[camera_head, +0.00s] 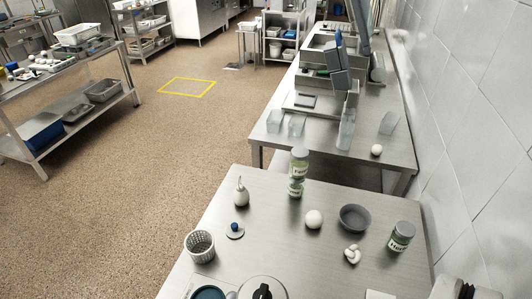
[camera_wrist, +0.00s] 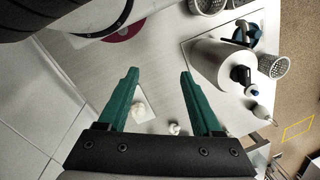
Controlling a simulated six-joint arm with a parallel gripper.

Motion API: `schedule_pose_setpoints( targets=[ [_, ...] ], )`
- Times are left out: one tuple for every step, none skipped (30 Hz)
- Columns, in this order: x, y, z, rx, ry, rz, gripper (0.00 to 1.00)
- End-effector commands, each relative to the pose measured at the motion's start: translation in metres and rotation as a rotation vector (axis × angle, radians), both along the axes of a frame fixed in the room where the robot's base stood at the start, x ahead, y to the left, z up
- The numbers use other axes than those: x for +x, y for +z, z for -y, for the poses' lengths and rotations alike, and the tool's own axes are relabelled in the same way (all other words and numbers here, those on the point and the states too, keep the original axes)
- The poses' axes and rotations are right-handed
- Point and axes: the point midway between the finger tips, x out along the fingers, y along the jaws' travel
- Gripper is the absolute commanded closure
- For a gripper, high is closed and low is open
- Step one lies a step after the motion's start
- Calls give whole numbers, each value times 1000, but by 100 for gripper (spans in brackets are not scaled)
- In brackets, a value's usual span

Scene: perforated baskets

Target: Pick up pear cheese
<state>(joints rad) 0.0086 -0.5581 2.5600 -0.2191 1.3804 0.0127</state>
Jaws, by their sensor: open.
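I cannot make out the gripper in the head view.
Near the cheese are a blue-knobbed piece (camera_head: 235,230) and a perforated basket (camera_head: 200,246). A white ball (camera_head: 313,219), knotted cheese (camera_head: 352,254), grey bowl (camera_head: 355,217), stacked jars (camera_head: 298,172) and another jar (camera_head: 401,237) stand to the right. A tiled wall (camera_head: 470,130) bounds the right.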

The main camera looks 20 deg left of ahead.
Motion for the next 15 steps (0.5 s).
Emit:
schedule_pose_setpoints(
  targets=[
    [0, 0, 0, 0, 0, 0, 44],
    [0, 0, 0, 0, 0, 0, 50],
    [0, 0, 0, 0, 0, 0, 57],
    [0, 0, 0, 0, 0, 0, 59],
    [0, 0, 0, 0, 0, 0, 59],
    [0, 0, 0, 0, 0, 0, 59],
    [0, 0, 0, 0, 0, 0, 59],
    [0, 0, 0, 0, 0, 0, 59],
    [0, 0, 0, 0, 0, 0, 59],
    [0, 0, 0, 0, 0, 0, 59],
    [0, 0, 0, -1, 1, 0, 59],
    [1, -1, 3, -16, 21, -4, 59],
    [2, -2, 8, -47, 62, -11, 59],
    [5, -5, 16, -97, 130, -22, 59],
    [14, -8, 32, -196, 268, -43, 59]
  ],
)
